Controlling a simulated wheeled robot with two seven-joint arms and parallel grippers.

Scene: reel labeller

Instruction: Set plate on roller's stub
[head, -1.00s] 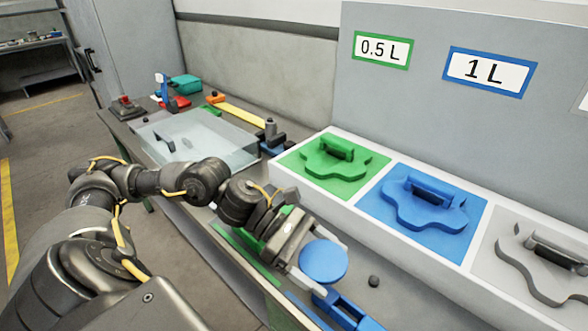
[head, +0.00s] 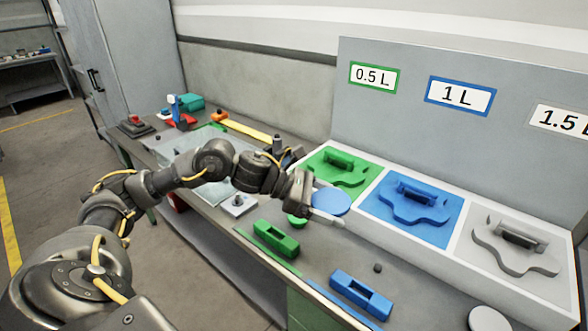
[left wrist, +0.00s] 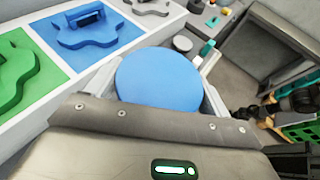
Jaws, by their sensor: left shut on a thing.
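My left gripper (head: 338,206) is shut on a round blue plate (head: 330,200), one finger on each side of its rim. In the left wrist view the blue plate (left wrist: 160,78) lies between the two fingers. It is held above the bench, in front of the white tray's green and blue compartments. A small pale square base with a dark knob (head: 238,203) stands on the bench to the left of the gripper. A dark post-like part shows partly behind my arm (head: 277,142). I cannot tell which part is the roller's stub. My right gripper is not in view.
A white tray (head: 400,243) holds green, blue and grey shaped pieces along the back. A green block (head: 276,238), a blue block (head: 361,294), a small dark knob (head: 378,268) and a pale disc (head: 488,319) stand on the bench. A clear cover (head: 185,150) lies at the left.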

